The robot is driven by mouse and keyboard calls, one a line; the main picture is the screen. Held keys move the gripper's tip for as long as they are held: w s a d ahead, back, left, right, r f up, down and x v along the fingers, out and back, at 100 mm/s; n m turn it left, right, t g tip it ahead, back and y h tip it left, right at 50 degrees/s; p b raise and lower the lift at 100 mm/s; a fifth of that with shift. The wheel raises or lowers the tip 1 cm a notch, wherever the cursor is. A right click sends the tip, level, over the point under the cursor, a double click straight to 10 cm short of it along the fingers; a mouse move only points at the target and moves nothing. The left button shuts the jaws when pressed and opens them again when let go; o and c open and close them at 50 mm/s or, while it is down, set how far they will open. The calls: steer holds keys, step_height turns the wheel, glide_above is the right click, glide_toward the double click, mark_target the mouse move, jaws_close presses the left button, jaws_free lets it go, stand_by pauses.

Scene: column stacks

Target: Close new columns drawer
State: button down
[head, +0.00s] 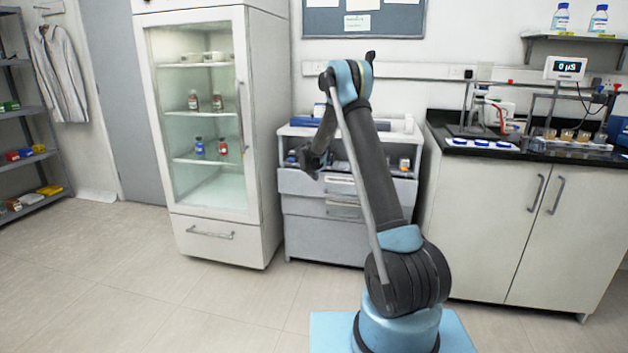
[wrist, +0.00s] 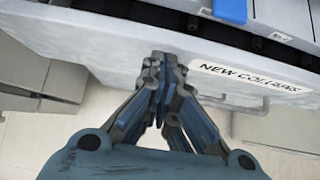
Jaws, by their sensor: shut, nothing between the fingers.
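The new columns drawer (head: 345,185) is the top drawer of the grey cabinet between the glass-door cabinet and the counter. Its pale front (wrist: 100,40) fills the upper wrist view, with a "NEW COLUMNS" label (wrist: 245,77) right of my fingers. Items show above its front edge in the head view, and it looks pulled out; how far is hard to tell. My gripper (head: 314,165) is shut and empty, in front of the drawer's left part. In the wrist view its fingertips (wrist: 160,62) overlap the drawer front; I cannot tell whether they touch it.
More drawers (head: 325,208) lie below. The glass-door cabinet (head: 265,130) stands close on the left. The counter (head: 490,210) with lab equipment stands on the right. The floor (head: 250,295) in front is clear.

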steer(key=shift+w+d, duration=0.1)
steer(key=shift+w, duration=0.2)
